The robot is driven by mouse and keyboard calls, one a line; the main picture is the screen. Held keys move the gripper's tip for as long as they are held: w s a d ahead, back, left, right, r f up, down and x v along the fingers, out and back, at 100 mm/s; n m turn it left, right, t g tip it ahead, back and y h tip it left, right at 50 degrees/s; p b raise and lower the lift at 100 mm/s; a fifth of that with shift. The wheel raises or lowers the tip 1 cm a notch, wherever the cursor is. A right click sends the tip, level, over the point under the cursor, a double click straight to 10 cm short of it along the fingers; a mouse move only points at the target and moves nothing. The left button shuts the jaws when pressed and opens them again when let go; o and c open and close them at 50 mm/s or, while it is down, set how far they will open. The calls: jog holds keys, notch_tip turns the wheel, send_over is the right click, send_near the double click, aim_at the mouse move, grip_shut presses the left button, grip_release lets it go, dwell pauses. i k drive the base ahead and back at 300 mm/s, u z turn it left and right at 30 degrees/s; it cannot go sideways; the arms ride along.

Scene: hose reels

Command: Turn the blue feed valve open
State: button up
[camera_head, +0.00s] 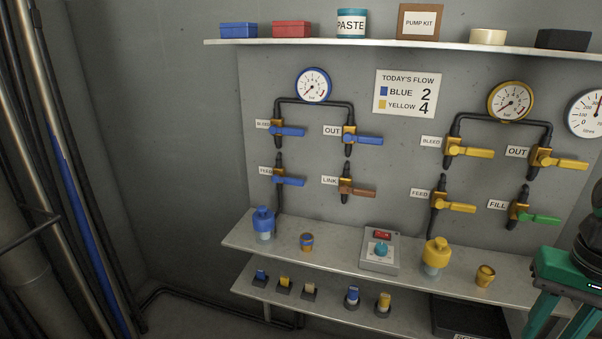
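The blue feed valve (288,181) is on the grey wall panel at the left, beside a FEED label (266,171). Its brass body sits on a dark vertical pipe. Its blue lever points right, roughly level, across the pipe. The blue bleed valve (287,131) is directly above it, and the blue out valve (362,140) is up to the right. Their levers also point right. My gripper (553,325) is at the lower right edge, far from the blue feed valve. Its two teal fingers look apart, but their tips are cut off by the frame.
A brown-levered LINK valve (357,191) is right of the blue feed valve. Below are a shelf (335,245) with a blue bottle (263,223), a button box (380,252) and a yellow bottle (436,255). Yellow valves (453,207) are at right. Pipes (60,160) stand at left.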

aim_at(276, 178)
jog(key=u, duration=0.05)
jog(key=i, duration=0.85)
